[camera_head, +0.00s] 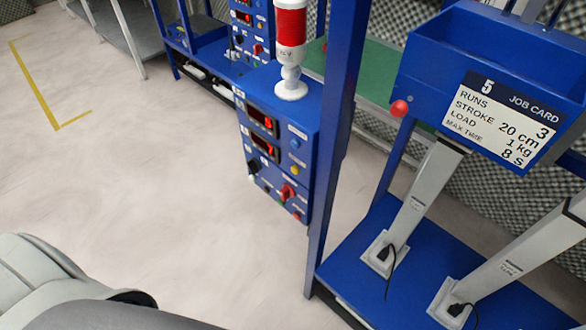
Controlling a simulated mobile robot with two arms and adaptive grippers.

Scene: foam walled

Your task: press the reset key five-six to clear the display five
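A blue control box (278,160) stands at the middle of the view, on the near end of a blue bench. Its face has two red-lit displays, an upper one (262,120) and a lower one (264,147). The lower seems to read 7; the upper digit is too small to be sure of. A yellow button (294,170), a red rotary switch (287,192), a black switch (253,167) and small green and red buttons sit on the face. Key labels are too small to read, so I cannot tell which is five-six. Neither gripper is in view.
A red and white signal tower (290,45) stands on the box. A blue post (338,130) rises just right of it. A job card (501,120) numbered 5 hangs on a blue rig. A similar box (243,22) stands behind. The pale floor (150,170) at left is clear.

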